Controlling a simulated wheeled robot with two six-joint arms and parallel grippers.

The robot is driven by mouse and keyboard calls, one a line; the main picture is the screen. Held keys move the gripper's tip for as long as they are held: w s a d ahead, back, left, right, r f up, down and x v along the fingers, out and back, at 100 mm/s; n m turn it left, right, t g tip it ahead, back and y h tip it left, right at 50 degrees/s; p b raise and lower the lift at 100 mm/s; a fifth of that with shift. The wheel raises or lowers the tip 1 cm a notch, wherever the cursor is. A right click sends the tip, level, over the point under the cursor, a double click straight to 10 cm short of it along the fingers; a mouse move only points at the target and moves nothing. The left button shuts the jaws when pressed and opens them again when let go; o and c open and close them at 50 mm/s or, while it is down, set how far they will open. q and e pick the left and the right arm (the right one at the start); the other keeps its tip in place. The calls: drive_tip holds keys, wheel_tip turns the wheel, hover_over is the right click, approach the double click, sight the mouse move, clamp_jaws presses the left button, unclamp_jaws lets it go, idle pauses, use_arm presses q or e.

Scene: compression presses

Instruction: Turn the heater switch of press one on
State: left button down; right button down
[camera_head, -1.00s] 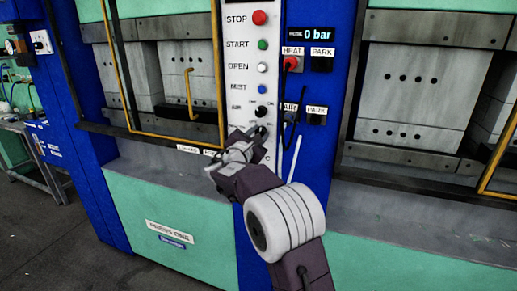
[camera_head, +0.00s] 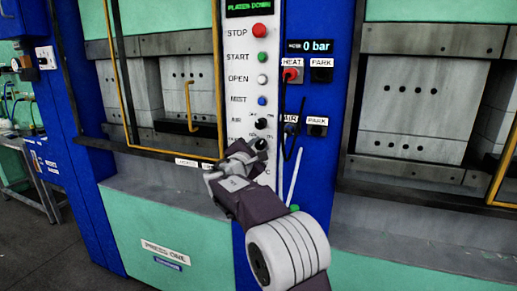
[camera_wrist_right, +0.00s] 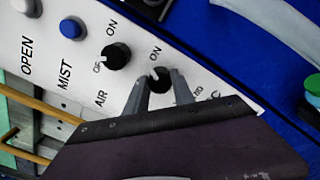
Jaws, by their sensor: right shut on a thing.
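The press one control panel (camera_head: 240,90) is a white strip with several buttons and two black rotary knobs. The lower knob (camera_head: 261,144) is the heater switch by its place below the air knob; its own label is mostly hidden by my gripper. My right gripper (camera_head: 250,153) is at this knob. In the right wrist view, the fingers of the right gripper (camera_wrist_right: 160,80) stand on either side of the heater knob (camera_wrist_right: 160,84), shut on it. A pale mark on the knob faces up towards its ON label. My left gripper is not in view.
The air knob (camera_head: 261,124) sits just above, with the blue MIST button (camera_head: 262,101) over it. A press one plate (camera_head: 166,252) is below left.

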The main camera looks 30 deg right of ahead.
drive_tip(key=c, duration=1.1)
unclamp_jaws()
drive_tip(key=shift+o, duration=0.2)
drive_tip(key=b+v, duration=0.1)
drive_tip(key=v, duration=0.8)
drive_tip(key=shift+s+d, duration=0.1)
drive_tip(key=shift+d, duration=0.05)
